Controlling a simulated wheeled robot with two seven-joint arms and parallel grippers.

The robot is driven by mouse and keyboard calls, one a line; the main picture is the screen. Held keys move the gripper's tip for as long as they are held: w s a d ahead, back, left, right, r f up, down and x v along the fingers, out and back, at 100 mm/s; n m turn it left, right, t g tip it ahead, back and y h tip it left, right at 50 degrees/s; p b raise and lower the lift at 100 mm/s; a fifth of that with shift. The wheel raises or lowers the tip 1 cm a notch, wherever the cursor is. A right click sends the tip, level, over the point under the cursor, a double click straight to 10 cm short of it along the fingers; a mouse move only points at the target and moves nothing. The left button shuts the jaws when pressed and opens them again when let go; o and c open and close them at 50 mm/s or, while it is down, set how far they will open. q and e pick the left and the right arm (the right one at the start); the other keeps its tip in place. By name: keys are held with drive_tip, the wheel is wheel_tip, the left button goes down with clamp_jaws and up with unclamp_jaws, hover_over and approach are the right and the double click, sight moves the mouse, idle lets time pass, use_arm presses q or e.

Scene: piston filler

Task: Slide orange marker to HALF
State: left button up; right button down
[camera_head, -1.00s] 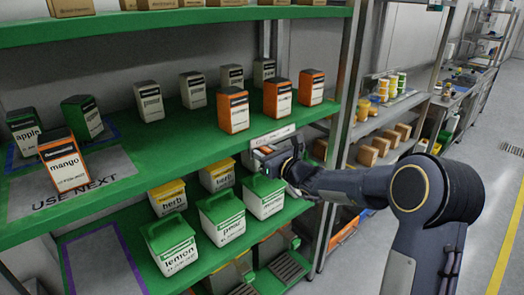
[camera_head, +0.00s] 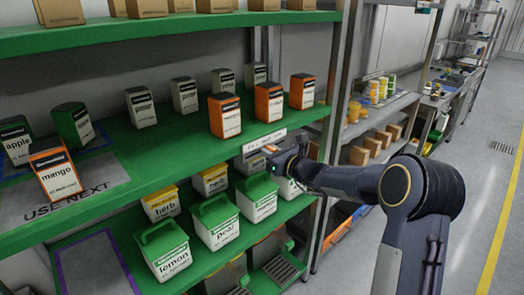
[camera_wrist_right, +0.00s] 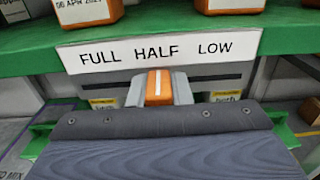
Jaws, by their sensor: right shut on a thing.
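The orange marker (camera_wrist_right: 158,86) with a pale centre stripe sits on the shelf-edge strip, just below the word HALF on the white label plate (camera_wrist_right: 160,50) reading FULL HALF LOW. My right gripper (camera_wrist_right: 159,90) has its grey fingers on either side of the marker and is shut on it. In the head view my right gripper (camera_head: 272,150) is at the front edge of the green middle shelf, just under the label plate (camera_head: 264,143). The lower part of the marker is hidden behind the gripper body. My left gripper is not in view.
Orange boxes (camera_head: 225,116) stand on the middle shelf above the label. Green-lidded tubs (camera_head: 215,222) and yellow-lidded tubs are on the shelf below, close under my right gripper. A tilted mango box (camera_head: 57,175) is at the left. The aisle floor (camera_head: 485,180) at right is clear.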

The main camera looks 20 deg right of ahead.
drive_tip(key=c, duration=1.3)
unclamp_jaws()
drive_tip(key=shift+s, duration=0.1)
drive_tip(key=shift+s+d, duration=0.15)
drive_tip(key=shift+s, duration=0.1)
drive_tip(key=b+v, duration=0.2)
drive_tip(key=v, duration=0.5)
drive_tip(key=shift+s, duration=0.1)
